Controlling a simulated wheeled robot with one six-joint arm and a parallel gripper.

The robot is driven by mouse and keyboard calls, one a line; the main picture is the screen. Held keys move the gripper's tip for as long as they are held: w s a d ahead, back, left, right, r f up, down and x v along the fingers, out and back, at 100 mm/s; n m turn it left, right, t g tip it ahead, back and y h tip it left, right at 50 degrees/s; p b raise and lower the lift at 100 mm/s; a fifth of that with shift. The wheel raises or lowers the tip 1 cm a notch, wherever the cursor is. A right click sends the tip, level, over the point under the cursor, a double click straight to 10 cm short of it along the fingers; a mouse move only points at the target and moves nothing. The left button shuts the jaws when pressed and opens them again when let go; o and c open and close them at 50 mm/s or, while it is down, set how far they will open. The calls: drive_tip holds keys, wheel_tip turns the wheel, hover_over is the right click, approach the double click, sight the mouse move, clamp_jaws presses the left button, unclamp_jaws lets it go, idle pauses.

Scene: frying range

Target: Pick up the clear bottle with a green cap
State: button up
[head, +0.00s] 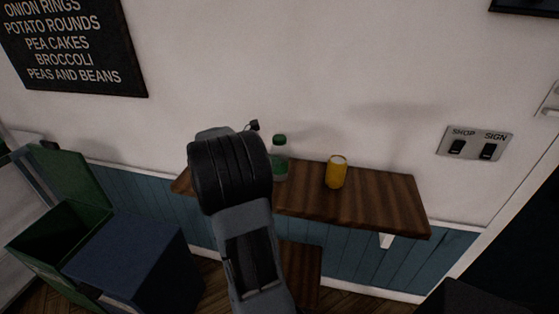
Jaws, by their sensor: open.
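The clear bottle with a green cap (281,163) stands upright on the wooden wall shelf (385,208), near its back edge by the wall. My arm covers part of its left side. My gripper (254,126) is mostly hidden behind my own wrist; only a small dark tip shows, above and to the left of the bottle cap. It is open, and I see nothing held in it. Whether it touches the bottle cannot be told, but a gap shows between the tip and the cap.
The shelf's right end is clear. A green bin (72,225) with its lid up and a blue box (140,265) stand at lower left. A switch panel (474,143) is on the wall.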

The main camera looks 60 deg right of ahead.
drive_tip(key=shift+f+p+x, duration=0.2)
drive_tip(key=shift+p+x, duration=0.3)
drive_tip(key=shift+x, duration=2.3)
drive_tip(key=shift+w, duration=0.15)
drive_tip(key=shift+c, duration=0.4)
drive_tip(key=c, duration=0.9)
